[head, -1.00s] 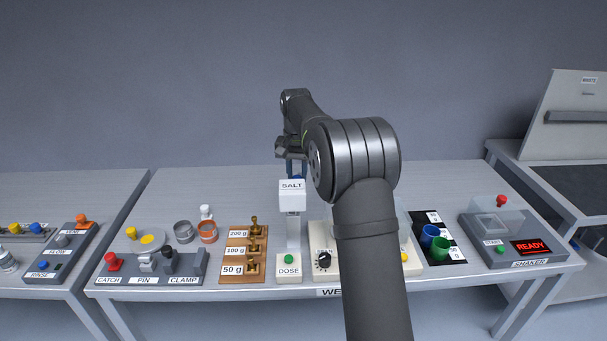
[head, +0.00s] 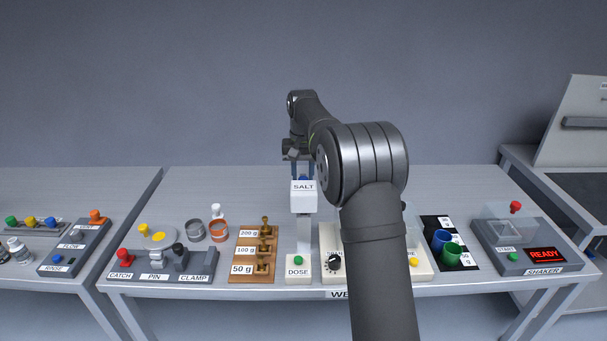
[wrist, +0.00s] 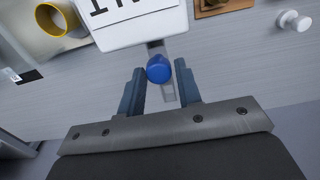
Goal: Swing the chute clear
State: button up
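The white salt hopper (head: 303,196), labelled SALT, stands on a post behind the green DOSE button (head: 298,260). Its top also shows in the wrist view (wrist: 135,22). A blue knob (wrist: 158,68) sits on a grey bar beside the hopper, probably the chute's handle. My gripper (wrist: 160,88) is open, with one finger on each side of the knob and a visible gap at both sides. In the head view my gripper (head: 299,168) is just behind the hopper's top. The hopper's head hides most of the chute there.
The weight rack (head: 252,252) stands left of the hopper, and a dial box (head: 333,262) stands right, partly behind my arm. Blue (head: 441,239) and green cups (head: 452,254) stand farther right. A yellow-rimmed round thing (wrist: 58,20) shows in the wrist view.

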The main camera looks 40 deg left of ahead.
aim_at(303, 178)
jog(key=shift+o, duration=1.3)
notch_tip(303, 178, up, 17)
jog(key=shift+r, duration=0.2)
jog(key=shift+f, duration=0.1)
notch_tip(303, 178, down, 17)
jog(key=shift+f, duration=0.1)
dwell(0.5)
jog(key=shift+f, duration=0.15)
jog(key=shift+w+d+m, duration=0.45)
jog(key=shift+m, duration=0.45)
dwell(2.0)
